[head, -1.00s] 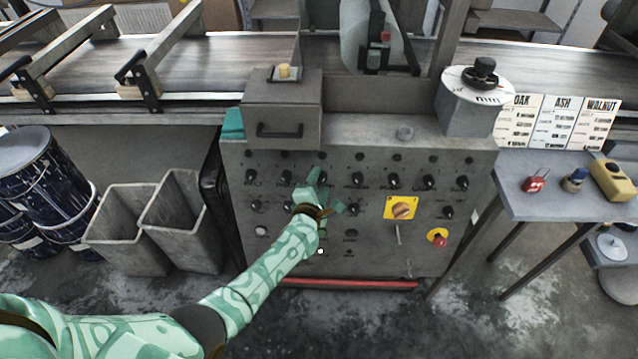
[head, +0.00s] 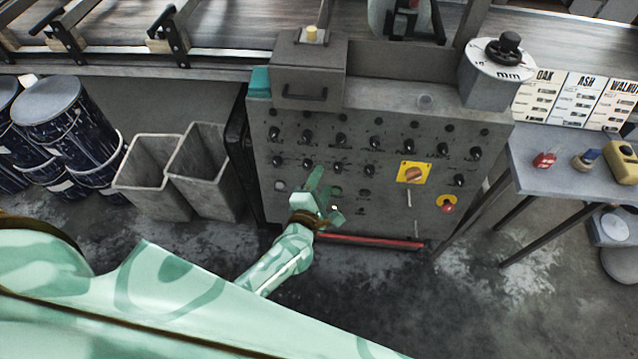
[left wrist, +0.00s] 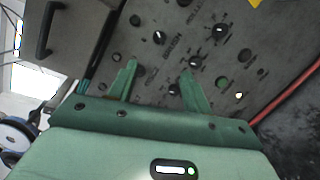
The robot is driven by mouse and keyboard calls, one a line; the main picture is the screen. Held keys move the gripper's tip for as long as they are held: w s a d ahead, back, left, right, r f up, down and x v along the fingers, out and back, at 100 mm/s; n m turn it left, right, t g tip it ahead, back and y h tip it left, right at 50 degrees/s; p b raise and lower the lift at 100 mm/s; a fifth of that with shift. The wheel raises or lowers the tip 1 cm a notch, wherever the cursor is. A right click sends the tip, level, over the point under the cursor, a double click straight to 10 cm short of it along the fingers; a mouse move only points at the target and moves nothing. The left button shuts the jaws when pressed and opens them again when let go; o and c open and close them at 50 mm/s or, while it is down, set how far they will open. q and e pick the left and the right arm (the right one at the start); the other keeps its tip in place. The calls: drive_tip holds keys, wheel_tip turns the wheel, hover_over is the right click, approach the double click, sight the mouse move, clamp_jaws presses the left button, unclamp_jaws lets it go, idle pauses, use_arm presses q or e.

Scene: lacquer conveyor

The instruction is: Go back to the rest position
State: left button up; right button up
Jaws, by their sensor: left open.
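My left gripper (head: 324,194) is in front of the lower part of the grey control panel (head: 385,195), near its lower left. In the left wrist view its two green fingers (left wrist: 158,82) are spread apart with nothing between them. Beyond the fingers the panel with several black knobs (left wrist: 160,38) shows. I cannot tell from these views how far the fingertips are from the panel. The forearm hides part of the floor and the panel's lower left edge. My right gripper is not in view.
A yellow-backed rotary switch (head: 413,173) and a red button (head: 448,207) are on the panel's right. A red bar (head: 370,241) runs along its bottom. Two grey bins (head: 205,175) and blue drums (head: 55,125) stand left. A side table (head: 570,185) stands right. The floor ahead is open.

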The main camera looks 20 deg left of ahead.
use_arm(q)
drive_tip(key=shift+s, duration=0.5)
drive_tip(key=s+d+f+m+g+h, duration=0.15)
drive_tip(key=s+f+m+g, duration=0.25)
drive_tip(key=s+f+m, duration=0.4)
drive_tip(key=s+f+m+g+h, duration=0.25)
drive_tip(key=s+f+m, duration=0.25)
drive_tip(key=f+m, duration=0.55)
drive_tip(key=s+a+f+m+g+y, duration=0.1)
drive_tip(key=s+a+f+m+g, duration=0.2)
drive_tip(key=s, duration=0.7)
drive_tip(key=s+a+f+m+g+y, duration=0.1)
drive_tip(key=s+a+f+m+g, duration=0.1)
drive_tip(key=s, duration=0.9)
drive_tip(key=s+a+f+m+g, duration=0.3)
drive_tip(key=s+f, duration=0.3)
drive_tip(key=s, duration=0.4)
drive_tip(key=shift+s+a+f+m+g+y, duration=0.25)
drive_tip(key=shift+a+f+m+g+y, duration=0.25)
drive_tip(key=shift+a, duration=0.3)
drive_tip(key=shift+w+r, duration=0.1)
drive_tip(key=shift+r, duration=0.05)
